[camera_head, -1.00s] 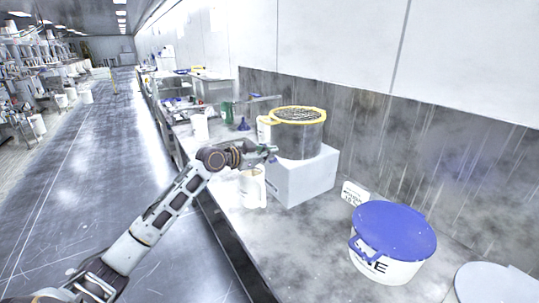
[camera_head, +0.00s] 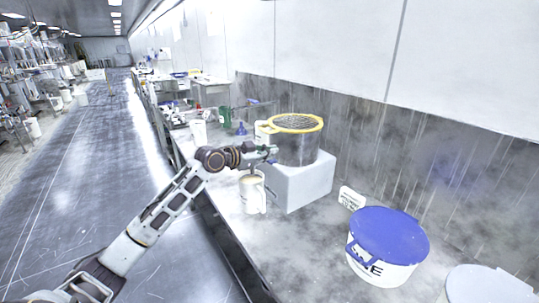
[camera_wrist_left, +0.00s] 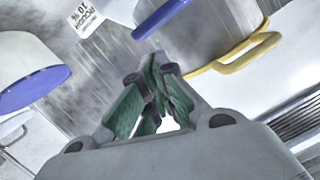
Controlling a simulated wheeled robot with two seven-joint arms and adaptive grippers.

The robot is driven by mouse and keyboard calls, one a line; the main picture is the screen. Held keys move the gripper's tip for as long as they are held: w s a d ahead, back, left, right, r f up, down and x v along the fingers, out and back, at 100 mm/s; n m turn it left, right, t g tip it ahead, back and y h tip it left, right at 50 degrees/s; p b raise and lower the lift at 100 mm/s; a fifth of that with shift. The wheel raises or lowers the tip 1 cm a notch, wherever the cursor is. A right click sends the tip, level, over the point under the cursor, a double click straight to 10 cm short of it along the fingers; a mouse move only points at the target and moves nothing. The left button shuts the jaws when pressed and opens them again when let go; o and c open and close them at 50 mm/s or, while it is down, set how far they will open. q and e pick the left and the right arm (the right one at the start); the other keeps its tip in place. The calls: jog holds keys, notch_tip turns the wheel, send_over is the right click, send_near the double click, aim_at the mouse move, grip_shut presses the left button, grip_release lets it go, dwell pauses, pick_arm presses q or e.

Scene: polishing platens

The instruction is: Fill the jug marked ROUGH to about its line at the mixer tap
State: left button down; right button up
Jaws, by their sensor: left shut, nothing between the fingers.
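A white jug (camera_head: 252,194) with a handle stands upright on the bench, beside the pale block under the steel mixer pot (camera_head: 297,148) with its yellow rim. Its marking, line and fill level are too small to read. My left gripper (camera_head: 272,153) is above the jug, close to the near side of the pot; the tap is not clearly visible there. In the left wrist view the green-padded fingers (camera_wrist_left: 155,95) are together with nothing between them, and the pot's yellow handle (camera_wrist_left: 235,55) shows beyond. My right gripper is not in view.
The pale block (camera_head: 300,187) bears the pot. A white tub with a blue lid (camera_head: 388,234) stands nearer on the bench. A label card reading ROUGH (camera_wrist_left: 88,16) is behind. Bottles and a blue funnel (camera_head: 241,129) stand farther back. Open floor lies left of the bench.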

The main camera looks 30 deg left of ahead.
pick_arm(q)
jog(key=b+v, duration=0.2)
jog(key=v, duration=0.7)
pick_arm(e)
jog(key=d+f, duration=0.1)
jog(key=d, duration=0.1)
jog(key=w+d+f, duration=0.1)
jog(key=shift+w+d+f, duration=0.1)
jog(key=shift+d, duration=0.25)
pick_arm(q)
jog(key=shift+s+a+f, duration=0.1)
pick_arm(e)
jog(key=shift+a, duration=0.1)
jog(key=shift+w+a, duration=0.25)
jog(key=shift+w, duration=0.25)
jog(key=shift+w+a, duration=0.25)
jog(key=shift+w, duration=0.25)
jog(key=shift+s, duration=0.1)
